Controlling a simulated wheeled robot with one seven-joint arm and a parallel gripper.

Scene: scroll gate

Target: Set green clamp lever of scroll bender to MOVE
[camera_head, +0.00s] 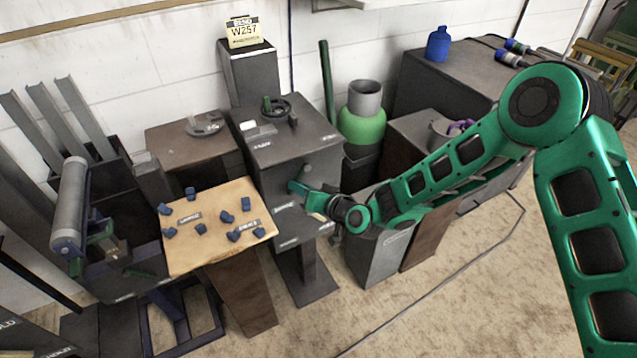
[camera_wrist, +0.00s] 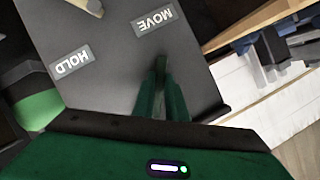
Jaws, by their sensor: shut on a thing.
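The scroll bender (camera_head: 295,160) is a dark grey block stand left of my arm in the head view. My gripper (camera_head: 312,198) is at its front face. In the wrist view my gripper (camera_wrist: 162,88) has its green fingers close together around the narrow green clamp lever (camera_wrist: 160,66). The fingers hide most of the lever. The MOVE label (camera_wrist: 154,20) reads upside down just beyond the fingertips. The HOLD label (camera_wrist: 72,62) is farther off to the left. The lever's tip is nearer to MOVE than to HOLD.
A wooden-topped table (camera_head: 190,257) with several small blue pieces stands left of the bender. A grey bin (camera_head: 378,250) stands below my forearm. A green and grey cylinder (camera_head: 362,125) stands behind. The floor at the front right is open, with a cable across it.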

